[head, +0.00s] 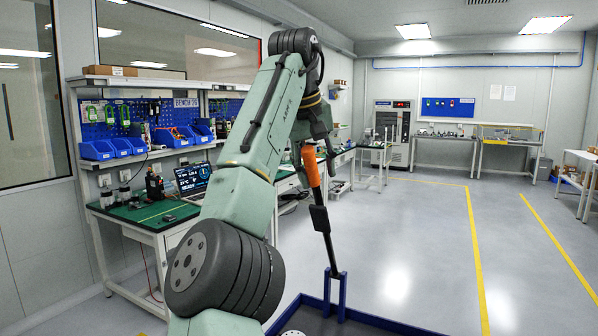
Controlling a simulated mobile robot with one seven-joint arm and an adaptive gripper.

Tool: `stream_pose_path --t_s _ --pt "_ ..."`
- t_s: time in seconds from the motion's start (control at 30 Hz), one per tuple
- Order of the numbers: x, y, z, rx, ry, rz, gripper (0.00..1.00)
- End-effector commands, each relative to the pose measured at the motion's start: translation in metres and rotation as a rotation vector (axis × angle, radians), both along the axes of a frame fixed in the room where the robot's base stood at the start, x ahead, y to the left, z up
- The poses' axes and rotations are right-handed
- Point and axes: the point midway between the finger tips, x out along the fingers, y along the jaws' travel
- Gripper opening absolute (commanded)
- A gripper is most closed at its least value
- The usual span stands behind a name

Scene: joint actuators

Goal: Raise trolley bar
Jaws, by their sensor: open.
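The trolley bar (327,246) is a dark rod with an orange grip (311,168) at its top and a black block partway down. It stands tilted, its top leaning left, and its foot meets a blue forked bracket (335,292) on the trolley (385,321). My gripper (313,152) is dark, points down and is open at the upper end of the orange grip. Its fingers appear to be on either side of the grip; contact cannot be told. My arm hides part of the trolley and the view behind it.
A green-topped workbench (150,215) with a laptop (192,180) and blue bins (98,150) stands at left. More benches line the back wall. The grey floor (410,240) to the right is clear, with yellow lines (476,250).

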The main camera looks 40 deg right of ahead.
Motion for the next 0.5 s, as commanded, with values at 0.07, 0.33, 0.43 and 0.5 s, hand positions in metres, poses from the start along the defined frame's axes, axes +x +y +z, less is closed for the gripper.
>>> stream_pose_path --t_s 0.07,0.33,0.43,0.5 --pt "-0.002 0.002 0.008 -0.002 -0.002 -0.001 0.41" --pt "-0.003 0.014 0.026 -0.011 -0.012 0.003 0.41" --pt "-0.005 0.018 0.028 -0.015 -0.016 0.003 0.41" --pt "-0.006 0.022 0.028 -0.014 -0.016 0.002 0.41"
